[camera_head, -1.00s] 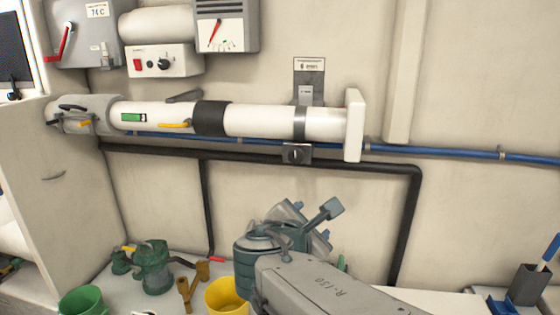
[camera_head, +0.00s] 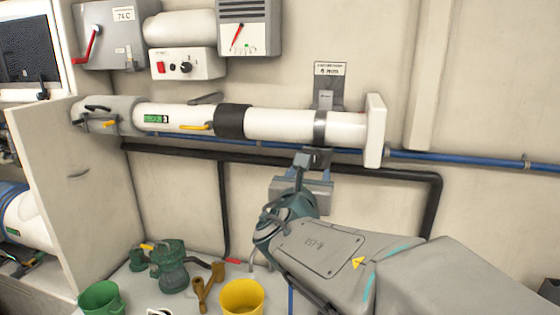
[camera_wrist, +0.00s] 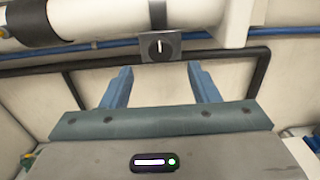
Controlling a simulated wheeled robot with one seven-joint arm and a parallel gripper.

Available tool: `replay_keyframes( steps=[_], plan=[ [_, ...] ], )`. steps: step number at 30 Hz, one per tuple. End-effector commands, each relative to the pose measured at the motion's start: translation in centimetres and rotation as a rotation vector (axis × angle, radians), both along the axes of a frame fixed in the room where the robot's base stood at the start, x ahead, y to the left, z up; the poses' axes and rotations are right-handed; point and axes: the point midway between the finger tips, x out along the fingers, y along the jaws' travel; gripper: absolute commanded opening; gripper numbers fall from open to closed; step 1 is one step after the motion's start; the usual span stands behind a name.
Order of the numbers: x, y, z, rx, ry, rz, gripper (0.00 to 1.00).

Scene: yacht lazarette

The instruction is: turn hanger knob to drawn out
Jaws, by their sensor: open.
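The hanger knob (camera_wrist: 159,46) is a round dark knob with a white pointer mark that stands upright. It sits on a small grey bracket (camera_wrist: 178,54) under the white tube. My gripper (camera_wrist: 160,70) is open, its two blue fingers spread to the left and right below the knob in the wrist view. Nothing is between them, and they look apart from the knob. In the head view my gripper (camera_head: 302,172) is raised in front of the bracket and largely hides the knob.
The white tube (camera_head: 280,125) runs along the wall with a square end flange (camera_head: 375,130). A blue pipe (camera_head: 460,160) and a black pipe (camera_head: 400,174) run just below. A yellow bucket (camera_head: 242,298) and green pump (camera_head: 170,265) stand lower left.

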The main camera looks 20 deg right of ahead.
Motion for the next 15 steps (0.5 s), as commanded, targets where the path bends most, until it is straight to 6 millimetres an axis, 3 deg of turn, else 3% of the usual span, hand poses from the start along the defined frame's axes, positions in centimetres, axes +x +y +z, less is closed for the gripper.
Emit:
replay_keyframes(
  steps=[6,15],
  plan=[
    [3.1,-2.1,0.1,0.001,0.003,-0.002,0.55],
    [5.7,-3.8,0.0,0.002,0.001,0.0,0.55]
  ],
)
